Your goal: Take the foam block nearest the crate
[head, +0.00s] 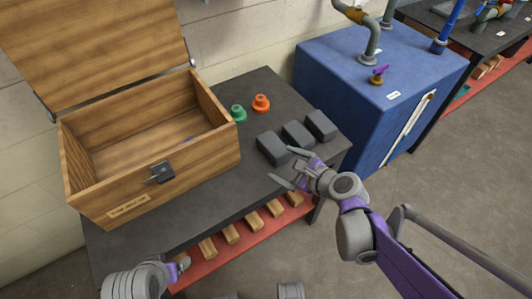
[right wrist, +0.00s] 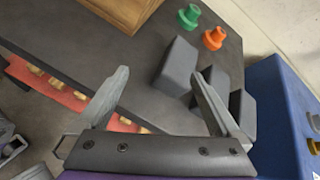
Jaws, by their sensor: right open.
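Three dark grey foam blocks sit in a row on the dark table. The nearest to the wooden crate (head: 107,183) is the left block (head: 272,148); beyond it are the middle block (head: 298,134) and the right block (head: 321,125). My right gripper (head: 282,166) is open and empty, just in front of the left block. In the right wrist view, the left block (right wrist: 175,66) lies ahead of the open fingers (right wrist: 159,76), towards the right finger. My left gripper (head: 180,266) is at the bottom edge; its fingers are not clear.
The crate's lid stands open. A green knob-like piece (head: 238,113) and an orange one (head: 261,103) stand behind the blocks. A blue cabinet (head: 375,85) with pipes stands to the right. A red lower shelf (head: 245,240) holds several wooden pieces. Table space left of the blocks is clear.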

